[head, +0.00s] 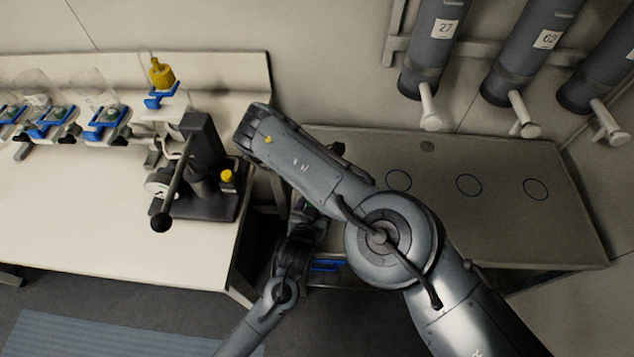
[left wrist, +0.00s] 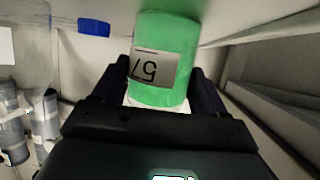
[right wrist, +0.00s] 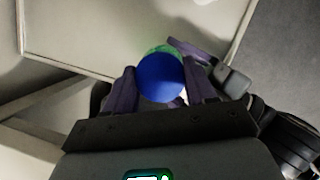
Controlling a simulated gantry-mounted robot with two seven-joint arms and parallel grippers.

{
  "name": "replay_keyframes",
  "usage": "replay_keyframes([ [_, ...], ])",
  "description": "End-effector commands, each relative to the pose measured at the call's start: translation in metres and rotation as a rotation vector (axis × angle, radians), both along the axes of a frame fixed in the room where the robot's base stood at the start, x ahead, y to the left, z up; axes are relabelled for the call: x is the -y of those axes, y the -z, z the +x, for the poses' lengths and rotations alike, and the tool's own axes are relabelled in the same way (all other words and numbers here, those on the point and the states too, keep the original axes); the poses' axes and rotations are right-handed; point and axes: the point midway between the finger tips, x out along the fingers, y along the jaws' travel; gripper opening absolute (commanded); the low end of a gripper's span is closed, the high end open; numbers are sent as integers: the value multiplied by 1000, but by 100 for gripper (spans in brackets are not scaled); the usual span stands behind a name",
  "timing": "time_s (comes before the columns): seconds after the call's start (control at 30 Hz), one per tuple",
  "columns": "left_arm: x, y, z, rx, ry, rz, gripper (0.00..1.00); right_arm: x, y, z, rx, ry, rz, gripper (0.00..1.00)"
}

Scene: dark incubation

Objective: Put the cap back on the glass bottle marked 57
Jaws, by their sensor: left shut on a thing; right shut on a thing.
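The green glass bottle with the label 57 (left wrist: 158,60) fills the middle of the left wrist view; its label reads upside down. My left gripper (left wrist: 160,88) is shut around it. In the right wrist view, my right gripper (right wrist: 162,82) is shut on a round blue cap (right wrist: 160,77), seen face-on. A sliver of the green bottle (right wrist: 163,48) shows just behind the cap's upper edge. I cannot tell whether cap and bottle touch. In the head view my right arm hides the bottle, the cap and most of both grippers.
A white bench (head: 90,225) at left holds a dark lever press (head: 205,175) and several clear flasks on blue clamps. A grey table (head: 520,235) at right has marked circles and bare room. Grey cylinders numbered 27 (head: 437,45) and 62 (head: 535,50) hang above it.

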Motion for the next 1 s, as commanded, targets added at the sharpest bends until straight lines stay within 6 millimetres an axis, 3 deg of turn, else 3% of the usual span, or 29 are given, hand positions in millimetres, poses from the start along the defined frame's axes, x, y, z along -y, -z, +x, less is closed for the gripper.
replay_keyframes([
  [0.2, -2, 1, 1, -2, -5, -2, 0, 0, 1, -1, -5, -2, 1, 27],
  [0.23, -2, 1, 1, -2, -5, -2, 0, -1, 1, -1, -5, -2, 1, 60],
  [0.37, -2, 1, 1, -2, -5, -2, 0, -1, 0, -1, -4, -3, 2, 80],
  [0.67, -1, 1, 0, -2, -3, -1, 0, -1, -2, 0, -1, -4, 2, 81],
  [1.0, -1, 1, 0, -2, -2, -1, 0, -1, -36, 1, 1, -7, 0, 81],
])
